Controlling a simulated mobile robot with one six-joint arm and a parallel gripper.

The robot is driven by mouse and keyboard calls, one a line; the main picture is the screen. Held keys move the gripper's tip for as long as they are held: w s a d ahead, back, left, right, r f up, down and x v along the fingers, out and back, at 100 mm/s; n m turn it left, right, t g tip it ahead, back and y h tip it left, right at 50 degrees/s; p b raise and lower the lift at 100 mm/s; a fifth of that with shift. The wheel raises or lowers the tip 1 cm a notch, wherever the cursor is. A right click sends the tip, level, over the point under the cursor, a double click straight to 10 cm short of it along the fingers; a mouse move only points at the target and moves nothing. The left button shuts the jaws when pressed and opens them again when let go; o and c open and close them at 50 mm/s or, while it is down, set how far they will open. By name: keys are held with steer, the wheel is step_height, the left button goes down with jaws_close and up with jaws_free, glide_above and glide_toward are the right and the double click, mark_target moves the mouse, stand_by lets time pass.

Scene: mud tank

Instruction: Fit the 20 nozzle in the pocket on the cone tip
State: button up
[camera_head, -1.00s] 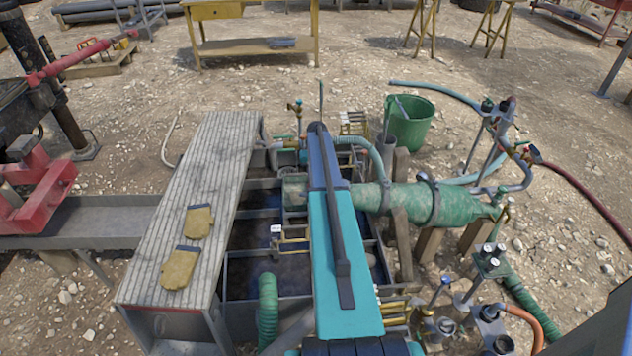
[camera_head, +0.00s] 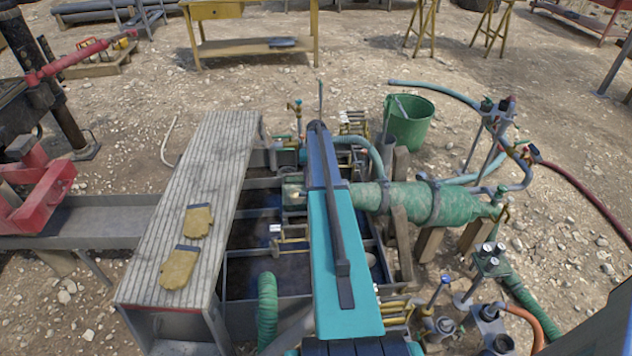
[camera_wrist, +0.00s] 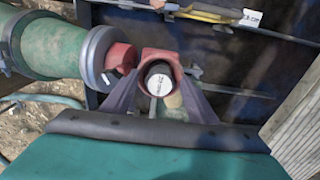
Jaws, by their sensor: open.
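The green cone (camera_head: 430,203) lies across the right side of the tank in the head view, and my arm crosses in front of it. In the wrist view the cone (camera_wrist: 50,45) ends at the left in a grey flange, with a red piece (camera_wrist: 121,58) at its end. My gripper (camera_wrist: 160,70) is open, its dark fingers on either side of a red collar (camera_wrist: 160,56). A round part with a white labelled face (camera_wrist: 160,84) shows within or just below this collar. The label is too small to read, and I cannot tell if the fingers touch the collar. My arm hides the gripper in the head view.
A slatted walkway (camera_head: 190,220) with two yellow gloves (camera_head: 188,247) runs along the left of the tank. A green bucket (camera_head: 408,122) stands behind the cone. Hoses and valves (camera_head: 490,255) crowd the right. A small white tag (camera_wrist: 250,18) shows on the tank's bars.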

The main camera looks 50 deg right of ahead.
step_height(320, 180, up, 13)
steer(key=b, duration=0.3)
steer(key=shift+r, duration=0.15)
stand_by(0.3)
stand_by(0.8)
steer(key=s+a+f+n+g, duration=0.1)
steer(key=s+a+f, duration=0.2)
steer(key=a+f, duration=0.65)
steer(key=s+a+f+n+g+y, duration=0.15)
steer(key=a+f, duration=0.45)
steer(key=a, duration=0.7)
steer(key=s+a+f+n+h, duration=0.1)
steer(key=s+a+f, duration=0.2)
steer(key=a+f, duration=0.65)
steer(key=s+a+f+n+g, duration=0.1)
steer(key=s+a+f, duration=0.3)
steer(key=s+a, duration=0.8)
steer(key=s+a+f+n+g, duration=0.2)
steer(key=s+a+f+n, duration=0.1)
steer(key=s+a, duration=0.9)
steer(key=s+f, duration=0.1)
steer(key=s, duration=0.4)
steer(key=shift+a+f+n, duration=0.15)
steer(key=shift+n, duration=0.2)
steer(key=shift+c, duration=0.4)
